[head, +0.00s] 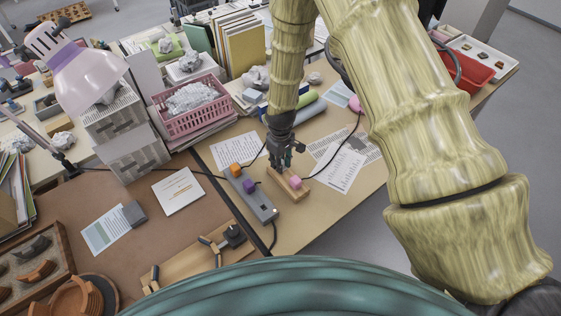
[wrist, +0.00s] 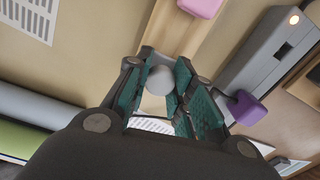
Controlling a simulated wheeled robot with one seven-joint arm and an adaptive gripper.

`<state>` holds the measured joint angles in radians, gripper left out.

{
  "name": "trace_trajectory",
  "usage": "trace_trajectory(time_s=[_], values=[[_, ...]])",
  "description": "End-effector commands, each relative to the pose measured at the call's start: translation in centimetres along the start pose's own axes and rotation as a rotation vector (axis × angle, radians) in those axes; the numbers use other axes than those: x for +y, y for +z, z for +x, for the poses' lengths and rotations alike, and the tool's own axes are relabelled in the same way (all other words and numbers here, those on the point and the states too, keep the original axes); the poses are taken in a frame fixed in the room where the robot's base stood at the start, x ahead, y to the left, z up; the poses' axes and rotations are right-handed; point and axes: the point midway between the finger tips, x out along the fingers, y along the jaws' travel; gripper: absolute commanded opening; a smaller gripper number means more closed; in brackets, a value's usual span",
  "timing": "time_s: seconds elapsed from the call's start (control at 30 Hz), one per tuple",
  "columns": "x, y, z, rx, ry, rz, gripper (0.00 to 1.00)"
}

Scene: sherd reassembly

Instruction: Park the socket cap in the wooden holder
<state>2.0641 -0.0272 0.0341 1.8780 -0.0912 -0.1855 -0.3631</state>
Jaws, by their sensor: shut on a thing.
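My gripper (head: 287,158) points down over the far end of the wooden holder (head: 285,187). In the wrist view its teal fingers (wrist: 158,90) are closed around a rounded grey piece (wrist: 160,80), which looks like the socket cap. The grey piece lies in line with the far end of the holder (wrist: 170,38); I cannot tell whether it touches or sits in it. The fingers hide the far end of the holder in the head view.
A grey power strip (head: 262,208) with an orange piece (head: 236,169) and a purple piece (head: 249,185) lies just left of the holder. A black cable runs nearby. Printed sheets (head: 340,168) lie to the right. The tan table front of the holder is clear.

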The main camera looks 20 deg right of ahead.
Motion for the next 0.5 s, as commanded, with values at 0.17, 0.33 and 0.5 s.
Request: trace_trajectory(time_s=[0.17, 0.33, 0.5], values=[[0.00, 0.00, 0.24, 0.000, 0.000, 0.000, 0.05], [0.00, 0.00, 0.44, 0.000, 0.000, 0.000, 0.05], [0.00, 0.00, 0.64, 0.000, 0.000, 0.000, 0.05]])
